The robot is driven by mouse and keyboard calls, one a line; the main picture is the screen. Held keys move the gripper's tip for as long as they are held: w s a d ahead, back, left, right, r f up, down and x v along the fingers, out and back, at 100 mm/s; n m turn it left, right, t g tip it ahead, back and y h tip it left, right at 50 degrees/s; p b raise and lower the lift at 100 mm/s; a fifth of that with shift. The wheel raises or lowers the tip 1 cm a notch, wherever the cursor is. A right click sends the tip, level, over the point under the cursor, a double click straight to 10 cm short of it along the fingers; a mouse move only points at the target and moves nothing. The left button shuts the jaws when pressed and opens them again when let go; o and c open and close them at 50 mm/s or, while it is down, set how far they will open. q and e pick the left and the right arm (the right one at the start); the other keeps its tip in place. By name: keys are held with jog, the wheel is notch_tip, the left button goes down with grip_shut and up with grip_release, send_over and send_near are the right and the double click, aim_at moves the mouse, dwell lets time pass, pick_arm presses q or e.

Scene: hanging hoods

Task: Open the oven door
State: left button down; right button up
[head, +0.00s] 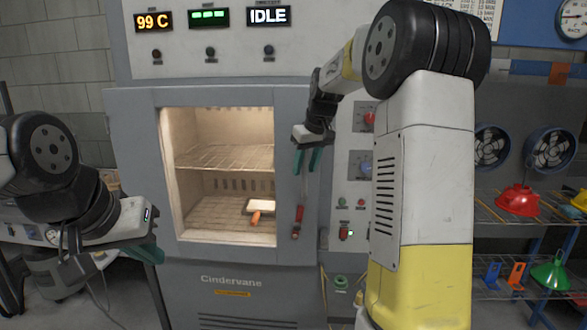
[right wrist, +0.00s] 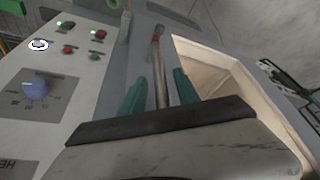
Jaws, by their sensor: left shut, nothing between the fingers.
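The oven door (head: 140,160) is grey with a large window and looks closed. Its handle (head: 299,214) is an upright bar with a red section low down, at the door's right side. The handle also shows in the right wrist view (right wrist: 158,62). My right gripper (head: 307,160) is at the upper part of the handle, pointing at the oven. In the right wrist view its teal fingers (right wrist: 160,90) are apart, one on each side of the bar, with gaps showing. My left gripper (head: 153,254) is shut and empty, low in front of the door's left side.
Through the window a lit chamber shows wire racks (head: 225,158) and a tray with an orange part (head: 258,207). A control panel with knobs (head: 361,163) lies right of the handle.

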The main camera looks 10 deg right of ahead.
jog(key=shift+w+f, duration=0.2)
jog(key=shift+f, duration=0.25)
grip_shut()
dwell(1.1)
